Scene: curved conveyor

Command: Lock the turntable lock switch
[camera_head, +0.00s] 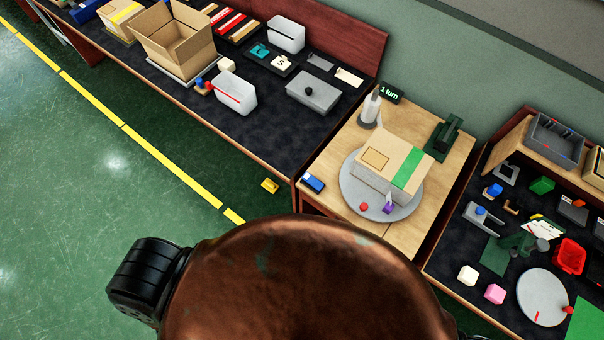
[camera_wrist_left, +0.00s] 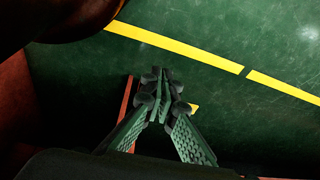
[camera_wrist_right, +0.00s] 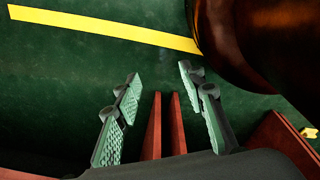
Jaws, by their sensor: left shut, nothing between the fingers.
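A grey round turntable (camera_head: 350,196) lies on the light wooden table in the head view, with a cardboard box (camera_head: 384,165) with a green stripe on it. A small red knob (camera_head: 364,207) and a purple piece (camera_head: 388,208) sit near its front rim. A blue and white block (camera_head: 313,183) lies at the table's left corner; I cannot tell which part is the lock switch. My left gripper (camera_wrist_left: 160,80) is shut and empty above the green floor in the left wrist view. My right gripper (camera_wrist_right: 160,80) is open and empty in the right wrist view. Neither shows in the head view.
A white bottle (camera_head: 370,109), a "1 turn" sign (camera_head: 390,94) and a dark green device (camera_head: 443,138) stand behind the turntable. Dark benches with many objects flank the table. A second grey disc (camera_head: 538,290) lies at right. A yellow piece (camera_head: 270,186) lies on open floor.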

